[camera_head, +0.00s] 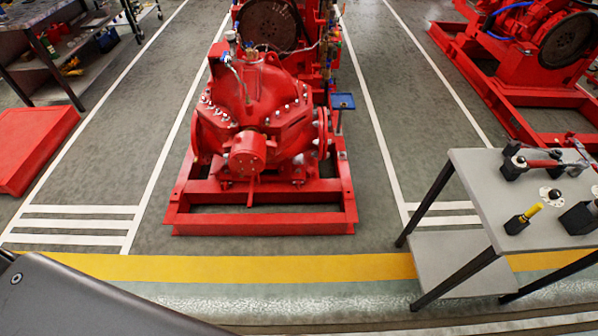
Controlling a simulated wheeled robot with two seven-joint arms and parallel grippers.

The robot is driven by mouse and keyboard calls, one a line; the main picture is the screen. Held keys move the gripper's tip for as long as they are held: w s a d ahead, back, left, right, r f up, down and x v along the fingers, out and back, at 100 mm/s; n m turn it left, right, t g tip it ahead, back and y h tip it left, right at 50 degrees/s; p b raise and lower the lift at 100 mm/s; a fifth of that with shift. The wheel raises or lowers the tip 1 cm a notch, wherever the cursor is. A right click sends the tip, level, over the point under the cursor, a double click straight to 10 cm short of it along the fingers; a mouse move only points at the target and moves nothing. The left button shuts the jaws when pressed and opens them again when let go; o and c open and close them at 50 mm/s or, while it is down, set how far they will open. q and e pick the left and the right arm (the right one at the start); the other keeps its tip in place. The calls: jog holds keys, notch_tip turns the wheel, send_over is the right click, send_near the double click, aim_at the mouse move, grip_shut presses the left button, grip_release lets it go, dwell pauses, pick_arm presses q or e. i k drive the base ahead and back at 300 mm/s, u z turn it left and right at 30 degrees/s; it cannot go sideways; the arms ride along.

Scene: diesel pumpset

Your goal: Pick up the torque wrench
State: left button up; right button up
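A long tool with a red section (543,163), which looks like the torque wrench, lies near the back of the grey-topped table (483,178) at the right. It seems to rest across black holders, and its right part runs close to the picture's edge. It is too small to make out its head and handle clearly. Neither of my grippers shows in this view.
A red platform (33,147) lies at the left. The floor between pumpset and table is clear.

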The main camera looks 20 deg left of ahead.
aim_at(577, 167)
jog(key=z, duration=0.55)
jog(key=i, duration=1.2)
jog(key=z, duration=0.3)
